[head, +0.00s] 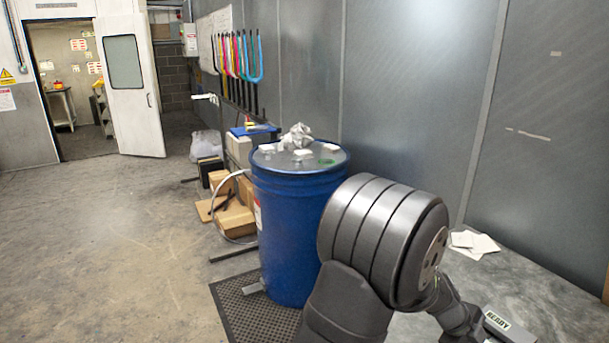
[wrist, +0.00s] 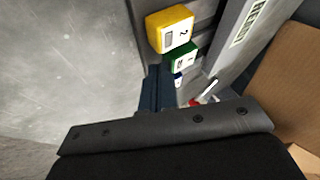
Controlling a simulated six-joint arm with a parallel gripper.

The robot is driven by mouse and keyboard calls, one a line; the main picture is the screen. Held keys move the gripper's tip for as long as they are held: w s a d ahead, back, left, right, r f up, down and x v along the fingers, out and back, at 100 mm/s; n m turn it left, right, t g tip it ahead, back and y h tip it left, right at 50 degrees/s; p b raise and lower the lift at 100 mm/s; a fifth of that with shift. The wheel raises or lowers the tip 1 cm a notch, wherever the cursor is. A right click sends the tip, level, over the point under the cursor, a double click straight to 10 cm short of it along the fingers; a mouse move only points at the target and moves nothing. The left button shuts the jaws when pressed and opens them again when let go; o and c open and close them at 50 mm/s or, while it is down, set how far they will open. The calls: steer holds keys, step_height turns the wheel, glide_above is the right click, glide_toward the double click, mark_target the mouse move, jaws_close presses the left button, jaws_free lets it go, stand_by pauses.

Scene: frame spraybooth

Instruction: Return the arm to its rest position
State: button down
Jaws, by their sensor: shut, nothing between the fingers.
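My gripper (wrist: 157,78) shows in the wrist view as two dark blue-grey fingers side by side, closed together with nothing held. They reach up from the dark bolted bar at the bottom of that view. A yellow block marked 2 (wrist: 170,30) and a green block (wrist: 181,58) lie just beyond and to the right of the fingertips, apart from them as far as I can tell. In the head view my arm is bent at the lower right, and the fingers cannot be made out there.
A blue drum (head: 291,225) stands left of my arm on a black mat (head: 240,302), with crumpled cloth (head: 296,135) on top. A grey box reading READY (head: 505,326) sits at lower right. White sheets (head: 474,242) lie near the wall. Open floor is at left.

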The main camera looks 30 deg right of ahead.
steer(key=a, duration=0.6)
steer(key=shift+a+r, duration=0.15)
steer(key=shift+r, duration=0.15)
steer(key=v, duration=0.9)
steer(key=w+d+r+n+y, duration=0.1)
steer(key=d+r+n+y, duration=0.1)
steer(key=d+r+n, duration=0.4)
steer(key=shift+w+d+n+y, duration=0.35)
steer(key=shift+d+n, duration=1.45)
steer(key=shift+n, duration=0.9)
steer(key=shift+r, duration=0.1)
